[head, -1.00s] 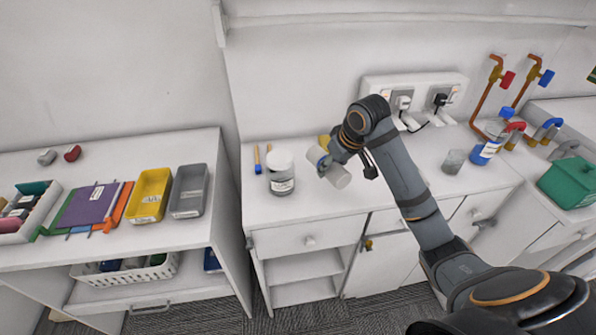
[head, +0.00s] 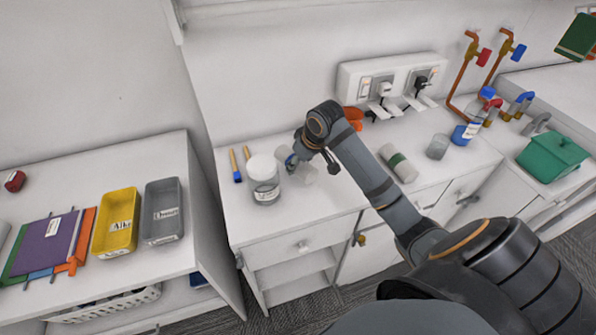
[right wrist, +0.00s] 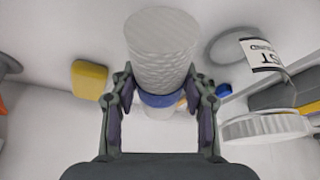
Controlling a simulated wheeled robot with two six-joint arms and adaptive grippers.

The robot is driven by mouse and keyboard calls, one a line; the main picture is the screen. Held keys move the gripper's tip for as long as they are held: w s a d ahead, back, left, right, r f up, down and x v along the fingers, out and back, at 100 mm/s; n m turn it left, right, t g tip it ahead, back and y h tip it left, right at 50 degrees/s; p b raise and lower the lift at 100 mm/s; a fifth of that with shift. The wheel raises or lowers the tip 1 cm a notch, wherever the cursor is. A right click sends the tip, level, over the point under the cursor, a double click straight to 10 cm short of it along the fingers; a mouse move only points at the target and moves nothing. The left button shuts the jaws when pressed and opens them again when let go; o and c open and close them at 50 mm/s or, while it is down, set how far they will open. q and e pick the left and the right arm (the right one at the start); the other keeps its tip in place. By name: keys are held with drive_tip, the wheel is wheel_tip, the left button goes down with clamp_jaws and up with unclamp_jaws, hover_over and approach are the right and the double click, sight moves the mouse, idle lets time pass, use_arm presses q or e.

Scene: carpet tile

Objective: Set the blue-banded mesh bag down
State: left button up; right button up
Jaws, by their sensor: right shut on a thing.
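The blue-banded mesh bag (right wrist: 160,45) is a pale, ribbed, cylinder-like roll with a blue band near its lower part in the right wrist view. My right gripper (right wrist: 162,82) is shut on it, with one finger on each side near the band. In the head view the bag (head: 306,173) is partly hidden by my right gripper (head: 296,160), over the left part of the white counter (head: 320,203). I cannot tell whether the bag touches the counter top. My left gripper is not in view.
A white-lidded jar (head: 264,182) stands close left of the bag, with blue-ended brushes (head: 236,168) behind it. Sockets (head: 390,82) are on the wall behind.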

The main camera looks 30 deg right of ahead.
wheel_tip(320, 180, down, 3)
drive_tip(key=shift+s+f, duration=0.1)
drive_tip(key=shift+f, duration=0.3)
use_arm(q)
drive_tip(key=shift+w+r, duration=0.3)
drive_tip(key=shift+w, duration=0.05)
use_arm(e)
drive_tip(key=o, duration=1.1)
drive_tip(key=shift+o, duration=0.2)
